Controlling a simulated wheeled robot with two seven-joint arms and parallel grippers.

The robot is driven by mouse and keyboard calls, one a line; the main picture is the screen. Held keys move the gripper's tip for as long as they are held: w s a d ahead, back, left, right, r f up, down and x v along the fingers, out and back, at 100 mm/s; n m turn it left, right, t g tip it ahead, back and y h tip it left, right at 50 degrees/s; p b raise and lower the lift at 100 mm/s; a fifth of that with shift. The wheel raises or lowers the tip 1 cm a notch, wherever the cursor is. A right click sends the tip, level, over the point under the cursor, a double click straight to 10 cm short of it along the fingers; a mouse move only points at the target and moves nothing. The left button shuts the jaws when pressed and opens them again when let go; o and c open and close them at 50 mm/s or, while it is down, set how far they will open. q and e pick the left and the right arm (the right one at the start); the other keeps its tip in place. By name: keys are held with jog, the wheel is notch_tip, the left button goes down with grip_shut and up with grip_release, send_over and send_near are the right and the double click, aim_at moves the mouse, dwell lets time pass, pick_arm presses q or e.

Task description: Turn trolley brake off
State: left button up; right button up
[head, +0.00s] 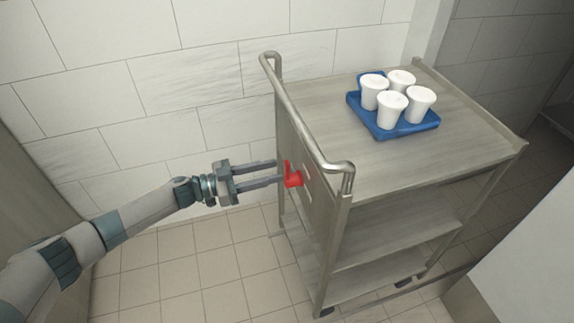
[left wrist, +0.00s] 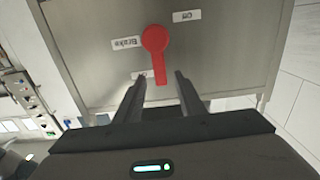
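The trolley (head: 322,225) is a metal cart with a rail at its near end and shelves below. A red brake handle (head: 292,176) sits on its end panel. In the left wrist view the red handle (left wrist: 155,50) has a round hub with a lever pointing down in the picture. Labels "Brake" (left wrist: 126,43) and "Off" (left wrist: 187,16) are beside it; a third label is partly hidden behind the lever. My left gripper (head: 279,171) is open, with its fingertips close to the handle. In the wrist view its fingers (left wrist: 160,85) lie either side of the lever's end, with gaps showing.
A blue tray (head: 383,133) with several white cups (head: 392,106) stands on the trolley top. A tiled wall (head: 150,60) runs behind, close to the trolley's far side. The tiled floor (head: 190,270) left of the trolley is clear. A pale surface (head: 530,260) is at the lower right.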

aim_at(285, 168)
pick_arm(q)
jog(key=shift+p+x, duration=0.3)
jog(key=shift+x, duration=2.5)
grip_shut()
